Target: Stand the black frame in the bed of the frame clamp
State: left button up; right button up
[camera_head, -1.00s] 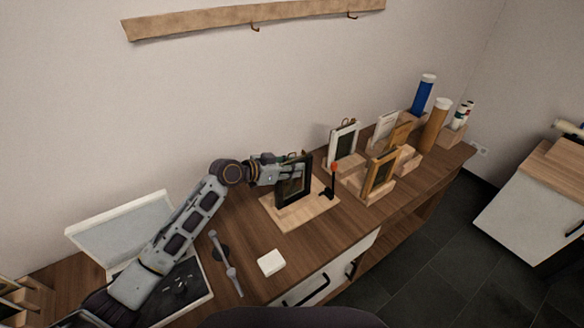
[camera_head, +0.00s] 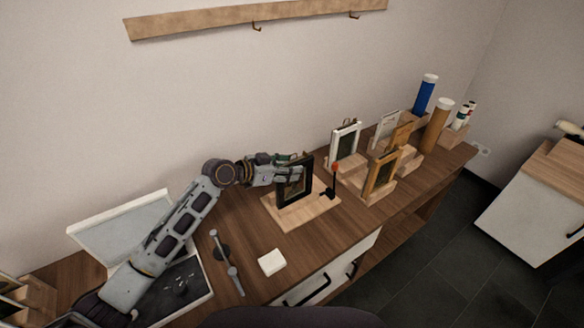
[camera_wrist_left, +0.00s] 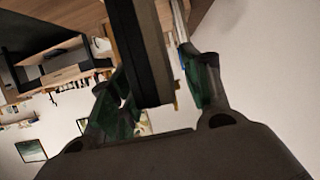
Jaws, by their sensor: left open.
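The black frame (camera_head: 307,181) stands upright on the pale wooden base of the frame clamp (camera_head: 319,207), in the middle of the desk. The clamp's lever with a red tip (camera_head: 335,171) rises at the frame's right. My left gripper (camera_head: 296,168) is open at the frame's upper left side. In the left wrist view the dark frame edge (camera_wrist_left: 150,50) lies between the two green-padded fingers of my left gripper (camera_wrist_left: 160,88), with gaps at both sides. The frame's lower edge in the bed is partly hidden. My right gripper is not in view.
A white frame (camera_head: 345,139) and a wooden frame (camera_head: 382,173) stand in holders to the right. Blue (camera_head: 424,95) and brown (camera_head: 437,125) tubes stand behind them. A white block (camera_head: 271,262) and a grey tool (camera_head: 227,264) lie in front. The desk between is clear.

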pick_arm(q)
jog(key=v, duration=1)
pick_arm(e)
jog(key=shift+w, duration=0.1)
pick_arm(q)
jog(key=shift+d+r, duration=0.1)
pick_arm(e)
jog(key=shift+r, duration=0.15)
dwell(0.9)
pick_arm(q)
notch_tip(320, 180, up, 9)
jog(key=p, duration=0.6)
jog(key=shift+p, duration=0.4)
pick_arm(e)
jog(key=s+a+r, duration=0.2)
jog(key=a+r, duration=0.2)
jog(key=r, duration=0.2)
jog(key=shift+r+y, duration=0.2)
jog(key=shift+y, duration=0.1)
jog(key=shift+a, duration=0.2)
